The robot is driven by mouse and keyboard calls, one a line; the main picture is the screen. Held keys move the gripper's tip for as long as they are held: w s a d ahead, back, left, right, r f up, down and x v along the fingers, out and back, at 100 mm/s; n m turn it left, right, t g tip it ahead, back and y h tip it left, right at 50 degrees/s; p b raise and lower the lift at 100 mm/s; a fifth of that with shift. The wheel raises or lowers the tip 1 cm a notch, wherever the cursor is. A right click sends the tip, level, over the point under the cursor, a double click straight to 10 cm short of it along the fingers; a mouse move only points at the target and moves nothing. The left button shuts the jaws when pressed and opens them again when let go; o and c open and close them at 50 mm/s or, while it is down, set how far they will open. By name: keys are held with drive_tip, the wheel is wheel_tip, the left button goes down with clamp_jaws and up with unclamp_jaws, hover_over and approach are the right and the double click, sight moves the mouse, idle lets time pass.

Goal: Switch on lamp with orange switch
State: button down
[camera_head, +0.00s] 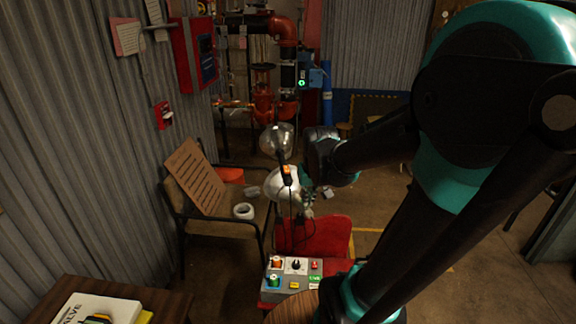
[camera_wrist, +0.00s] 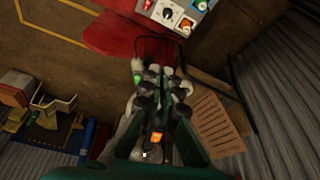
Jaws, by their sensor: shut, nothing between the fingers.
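The lamp has a silver dome-shaped shade (camera_head: 284,186) and a dark stem, and shows in the middle of the head view. I see no glow from it. A small orange switch (camera_head: 287,171) sits on its dark part; an orange patch, likely the same switch (camera_wrist: 157,137), shows at the bottom of the wrist view. My gripper (camera_head: 309,196) is shut and empty, just right of the lamp in the head view. In the wrist view my gripper (camera_wrist: 162,84) points away from the orange switch. Whether it touches the lamp I cannot tell.
A grey control box (camera_head: 292,273) with several coloured knobs stands below, near a red chair (camera_head: 316,236). A second silver dome (camera_head: 277,140) is behind. Red pipes (camera_head: 285,30) stand at the back.

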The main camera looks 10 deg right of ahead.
wheel_tip(320, 180, up, 15)
drive_tip(key=g, duration=0.1)
hover_over(287, 167)
drive_tip(key=s, duration=0.3)
drive_tip(key=shift+s, duration=0.15)
drive_tip(key=x, duration=1.4)
drive_tip(key=shift+s+f, duration=0.1)
drive_tip(key=shift+s, duration=0.1)
drive_tip(key=shift+g, duration=0.3)
drive_tip(key=shift+w+f+g, duration=0.3)
drive_tip(key=shift+f+g, duration=0.05)
drive_tip(key=shift+g, duration=0.15)
drive_tip(key=shift+w+f, duration=0.1)
drive_tip(key=shift+w, duration=0.05)
drive_tip(key=shift+s, duration=0.2)
